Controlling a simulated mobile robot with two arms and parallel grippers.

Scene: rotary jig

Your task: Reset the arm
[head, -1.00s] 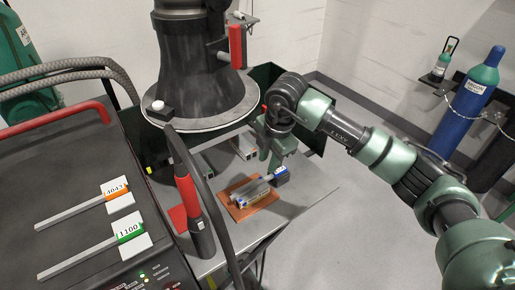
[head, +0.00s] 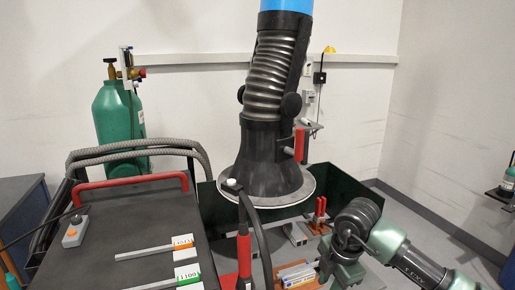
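My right gripper (head: 340,279) hangs at the bottom edge of the head view, its fingers partly cut off by the frame. It is just right of a grey metal workpiece (head: 297,274) on an orange-red plate. I cannot tell whether the fingers are apart or closed, and I see nothing held. My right arm (head: 425,270) comes in from the lower right, bent at a dark joint. My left gripper is not in view.
A black extraction hood (head: 266,165) on a ribbed duct hangs over the bench. Red clamp handles (head: 320,208) stand behind my gripper. At left are a welding machine (head: 110,225) with labelled rods and a green gas cylinder (head: 118,125). Dark green screens (head: 345,187) stand behind the bench.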

